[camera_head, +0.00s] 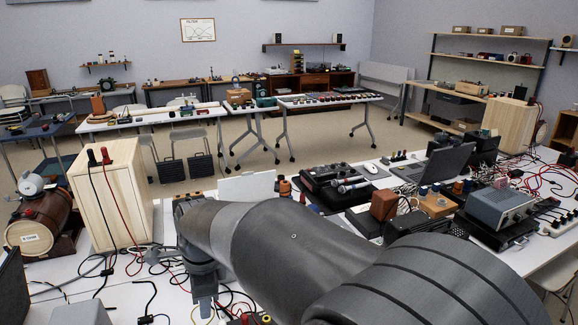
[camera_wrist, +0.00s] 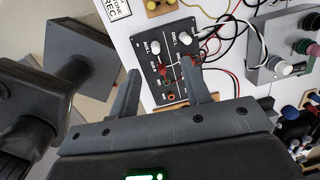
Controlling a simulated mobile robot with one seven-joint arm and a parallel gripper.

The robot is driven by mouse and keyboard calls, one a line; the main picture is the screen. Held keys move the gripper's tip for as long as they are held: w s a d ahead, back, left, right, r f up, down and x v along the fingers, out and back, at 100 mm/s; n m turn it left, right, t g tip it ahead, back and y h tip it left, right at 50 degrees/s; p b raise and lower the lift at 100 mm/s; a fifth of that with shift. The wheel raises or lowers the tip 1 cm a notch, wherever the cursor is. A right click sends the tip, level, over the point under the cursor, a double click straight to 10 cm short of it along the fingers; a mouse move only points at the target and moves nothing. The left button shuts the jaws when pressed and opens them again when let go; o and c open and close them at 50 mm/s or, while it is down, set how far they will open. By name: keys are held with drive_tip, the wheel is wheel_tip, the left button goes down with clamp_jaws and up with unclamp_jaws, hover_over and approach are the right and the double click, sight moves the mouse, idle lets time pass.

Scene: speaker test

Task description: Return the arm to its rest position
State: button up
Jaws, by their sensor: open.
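My arm reaches across the front of the white table (camera_head: 160,292) in the head view. The gripper end points down over the table at about the lower middle left, and its fingers are mostly hidden there by my arm. In the wrist view my gripper (camera_wrist: 160,90) is open, its two dark fingers apart with nothing between them. Beyond the fingertips lies a black panel (camera_wrist: 150,62) with knobs, sockets and plugged leads. I cannot tell whether the fingertips touch it.
A wooden speaker box (camera_head: 105,200) stands left of my arm, with a barrel (camera_head: 38,222) beside it. Loose cables lie around. A laptop (camera_head: 436,163), a grey instrument (camera_head: 497,205) and a second wooden box (camera_head: 508,122) crowd the right. Open floor (camera_head: 250,160) lies beyond.

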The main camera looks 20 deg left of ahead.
drive_tip(key=w+d+r+n+t, duration=0.1)
drive_tip(key=w+d+r, duration=0.2)
drive_tip(key=d, duration=0.7)
drive_tip(key=w+d+r+n+t+y, duration=0.1)
drive_tip(key=w+d+r+n, duration=0.15)
drive_tip(key=d, duration=0.65)
drive_tip(key=w+d+r+n, duration=0.1)
drive_tip(key=w+d+r, duration=0.25)
drive_tip(key=d, duration=0.65)
drive_tip(key=s+d+n+t+h, duration=0.1)
drive_tip(key=s+d, duration=0.2)
drive_tip(key=d, duration=0.4)
drive_tip(key=s+d+n+t, duration=0.1)
drive_tip(key=s+d+n, duration=0.1)
drive_tip(key=s+d, duration=0.2)
drive_tip(key=s+d+f+n+t+h, duration=0.1)
drive_tip(key=s+d, duration=0.3)
drive_tip(key=d, duration=0.6)
drive_tip(key=shift+d+n+t+h, duration=0.2)
drive_tip(key=shift+n+t+h, duration=0.1)
drive_tip(key=shift+n, duration=0.05)
drive_tip(key=shift+f, duration=0.1)
